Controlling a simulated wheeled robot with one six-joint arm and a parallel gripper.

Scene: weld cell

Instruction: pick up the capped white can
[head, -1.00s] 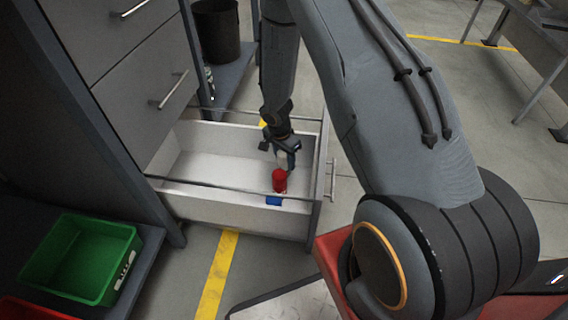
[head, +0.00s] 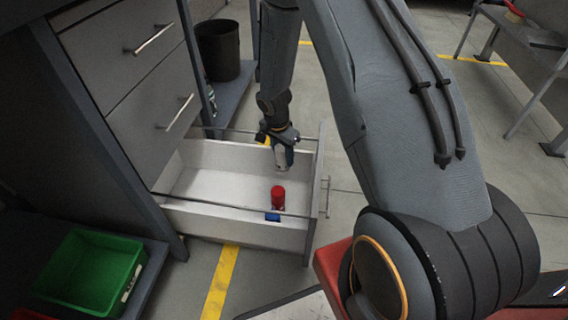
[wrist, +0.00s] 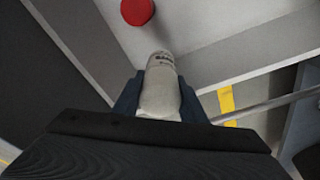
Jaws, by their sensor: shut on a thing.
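My gripper (head: 281,141) is shut on a white can (wrist: 160,88), with one finger on each side of it in the wrist view. The can has dark print near its far end, and its near end is rounded and pale. I cannot clearly make out where its cap begins. In the head view the can (head: 284,157) hangs below my gripper, over the open drawer (head: 205,211) and apart from the red can below.
A red can (head: 278,196) stands in the drawer near its right end; its round top shows in the wrist view (wrist: 137,11). A blue object (head: 272,216) is beside it. A green bin (head: 88,275) sits at lower left and a black bucket (head: 218,50) behind.

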